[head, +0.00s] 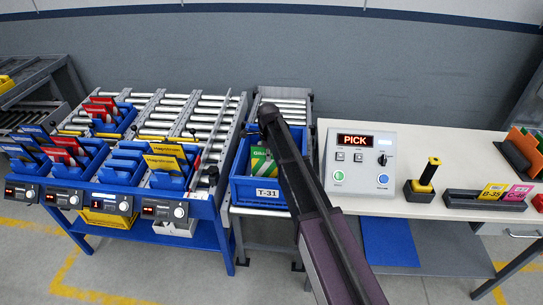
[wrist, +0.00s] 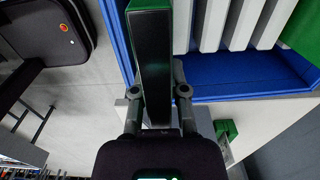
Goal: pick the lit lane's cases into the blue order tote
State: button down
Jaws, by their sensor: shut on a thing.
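My gripper (wrist: 158,92) is shut on a dark-faced case with a green edge (wrist: 152,55), seen edge-on in the wrist view. In the head view my arm crosses in front of the blue order tote (head: 241,188), labelled T-31, and hides the gripper and part of the tote. A green and white case (head: 260,163) shows inside the tote. The tote's blue wall (wrist: 235,97) lies to the right of the held case in the wrist view. The lanes on the left rack hold blue bins with red, blue and yellow cases (head: 165,157). I cannot tell which lane is lit.
A control box (head: 361,160) reading PICK stands on the pale bench right of the tote. A black and yellow hand tool (head: 424,178) and a card holder (head: 480,200) stand further right. Rollers (head: 288,108) lie behind the tote. Grey floor is free in front.

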aim_at(269, 171)
jog(key=shift+f, duration=0.15)
jog(key=shift+f+b, duration=3.85)
jog(key=shift+b, duration=0.15)
jog(key=shift+f, duration=0.25)
jog(key=c, duration=0.6)
grip_release()
jog(key=o, duration=0.4)
jog(key=shift+o, duration=0.2)
